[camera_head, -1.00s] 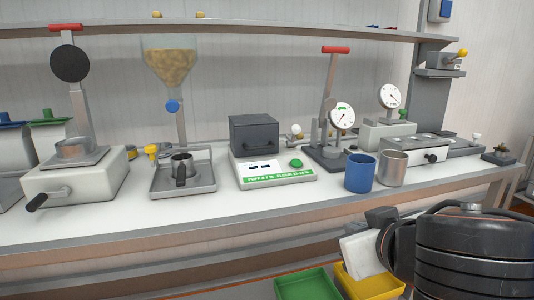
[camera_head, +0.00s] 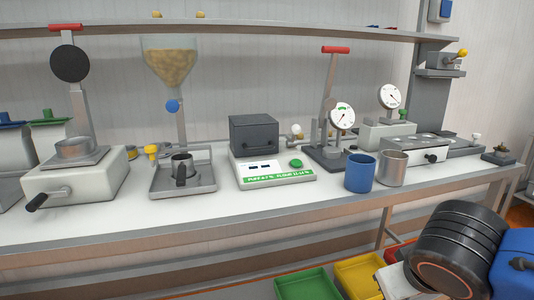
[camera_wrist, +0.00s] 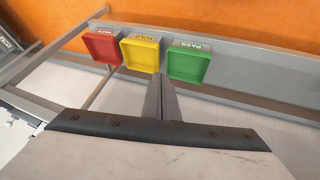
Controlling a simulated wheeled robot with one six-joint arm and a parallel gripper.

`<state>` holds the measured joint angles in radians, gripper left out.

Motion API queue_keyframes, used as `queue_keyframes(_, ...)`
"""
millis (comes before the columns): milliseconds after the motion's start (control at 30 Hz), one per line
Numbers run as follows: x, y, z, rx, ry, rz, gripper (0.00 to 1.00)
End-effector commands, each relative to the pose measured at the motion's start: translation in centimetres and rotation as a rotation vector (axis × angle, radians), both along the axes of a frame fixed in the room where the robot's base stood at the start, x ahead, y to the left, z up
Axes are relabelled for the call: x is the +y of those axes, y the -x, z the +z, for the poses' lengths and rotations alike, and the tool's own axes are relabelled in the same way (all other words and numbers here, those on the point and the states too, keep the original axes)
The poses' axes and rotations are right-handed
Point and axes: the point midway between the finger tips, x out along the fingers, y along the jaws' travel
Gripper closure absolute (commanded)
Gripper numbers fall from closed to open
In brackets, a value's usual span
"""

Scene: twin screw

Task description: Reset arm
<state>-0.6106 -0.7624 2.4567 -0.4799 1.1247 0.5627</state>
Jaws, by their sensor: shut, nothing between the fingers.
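My gripper (camera_wrist: 161,80) points ahead in the wrist view, with its thin grey fingers together and nothing held. The finger ends show in front of the gap between the yellow and green trays, apart from any clear contact. In the head view my arm is folded low at the lower right, in front of the bench and below its top. The fingers are out of sight there; the pale gripper body shows only at the bottom edge.
A scale (camera_head: 272,172) and gauges stand further back.

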Motion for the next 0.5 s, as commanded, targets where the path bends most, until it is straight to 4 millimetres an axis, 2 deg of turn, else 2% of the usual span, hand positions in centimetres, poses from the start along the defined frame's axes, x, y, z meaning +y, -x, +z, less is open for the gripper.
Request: queue_keyframes(500,-2.3,1.3,-4.0,0.114,-0.132,-0.081,1.0)
